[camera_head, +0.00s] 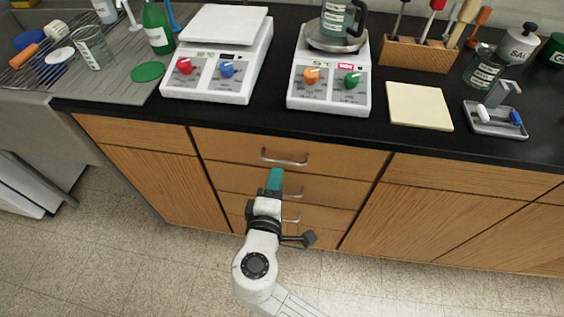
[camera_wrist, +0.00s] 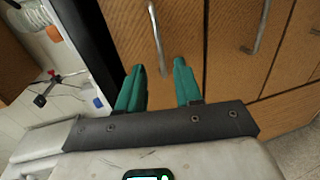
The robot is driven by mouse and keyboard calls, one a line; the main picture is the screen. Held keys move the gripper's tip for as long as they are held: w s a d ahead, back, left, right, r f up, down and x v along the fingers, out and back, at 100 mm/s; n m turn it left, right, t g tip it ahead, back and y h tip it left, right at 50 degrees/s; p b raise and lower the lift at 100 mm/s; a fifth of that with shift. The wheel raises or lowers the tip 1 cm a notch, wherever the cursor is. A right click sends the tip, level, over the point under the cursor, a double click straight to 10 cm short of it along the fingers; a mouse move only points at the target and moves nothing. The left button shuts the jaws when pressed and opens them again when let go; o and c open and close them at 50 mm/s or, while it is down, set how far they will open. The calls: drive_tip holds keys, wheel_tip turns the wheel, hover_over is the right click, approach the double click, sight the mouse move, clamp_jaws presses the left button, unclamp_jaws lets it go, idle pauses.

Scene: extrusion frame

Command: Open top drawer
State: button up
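The top drawer (camera_head: 229,148) is the wide wooden front just under the black counter, and it looks closed. Its curved metal handle (camera_head: 284,158) is near its middle. My gripper (camera_head: 276,180) has teal fingers and is just below this handle in the head view. In the wrist view, my gripper (camera_wrist: 159,82) is open, with a clear gap between the fingers and nothing held. The top drawer's handle (camera_wrist: 157,40) lies ahead of this gap, apart from the fingers. The top drawer's front (camera_wrist: 122,28) is beside the dark counter edge.
A second drawer's handle (camera_head: 306,190) is below, partly behind my gripper. The black counter (camera_head: 270,110) overhangs above, carrying two scales, a notepad (camera_head: 419,106) and a tool block (camera_head: 418,55). Wooden cabinet doors flank the drawers. The tiled floor (camera_head: 130,250) is clear at left.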

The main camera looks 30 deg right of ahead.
drive_tip(key=x, duration=0.6)
drive_tip(key=shift+w, duration=0.2)
drive_tip(key=shift+d+f, duration=0.1)
drive_tip(key=shift+c, duration=0.5)
clamp_jaws()
idle(0.6)
